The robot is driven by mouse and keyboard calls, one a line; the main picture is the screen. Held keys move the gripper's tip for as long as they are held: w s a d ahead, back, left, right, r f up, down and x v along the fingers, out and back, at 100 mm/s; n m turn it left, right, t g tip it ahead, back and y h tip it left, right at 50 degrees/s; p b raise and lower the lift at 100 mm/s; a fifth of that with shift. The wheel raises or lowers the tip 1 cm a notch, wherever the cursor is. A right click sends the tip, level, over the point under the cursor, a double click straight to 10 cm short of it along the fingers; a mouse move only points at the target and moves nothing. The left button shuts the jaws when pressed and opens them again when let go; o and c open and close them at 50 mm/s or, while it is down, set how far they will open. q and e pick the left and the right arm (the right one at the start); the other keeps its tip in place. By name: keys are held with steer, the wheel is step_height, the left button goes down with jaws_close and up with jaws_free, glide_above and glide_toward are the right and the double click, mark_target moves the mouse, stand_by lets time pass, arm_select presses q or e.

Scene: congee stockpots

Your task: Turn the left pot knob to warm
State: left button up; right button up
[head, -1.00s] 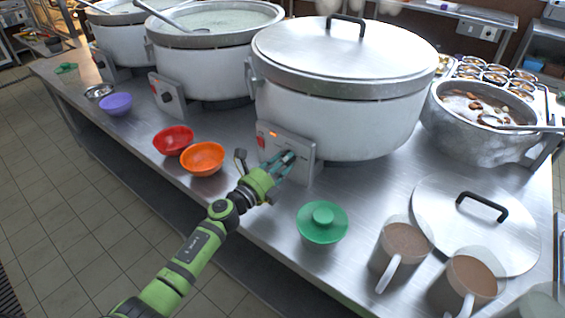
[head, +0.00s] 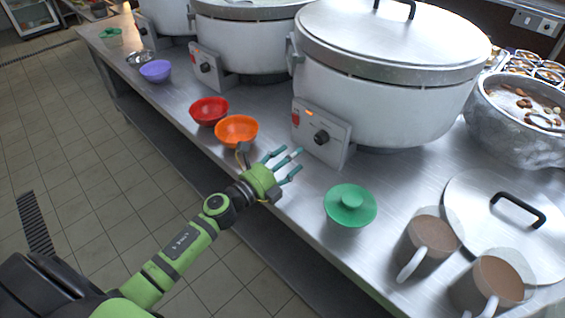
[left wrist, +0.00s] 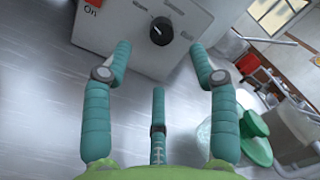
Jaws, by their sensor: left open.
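The nearest large white pot (head: 375,105) has a control box (head: 330,150) with a dark round knob (head: 321,137) and a lit orange light. In the left wrist view the knob (left wrist: 160,30) is black on a pale panel, beside a red switch marked "On"; I cannot read its setting. The middle pot (head: 245,45) has a similar box and knob (head: 206,68). My left gripper (head: 288,160) is open and empty, its fingers spread, in front of and apart from the nearest pot's box. My right gripper is not in view.
Red (head: 208,111), orange (head: 236,130) and purple (head: 156,71) bowls stand left of the gripper near the counter's front edge. A green-lidded container (head: 350,206) and two brown-filled mugs (head: 432,235) stand to the right, next to a metal lid (head: 490,215).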

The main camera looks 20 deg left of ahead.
arm_select(q)
steer(key=shift+v, duration=1.3)
steer(key=shift+a, duration=0.1)
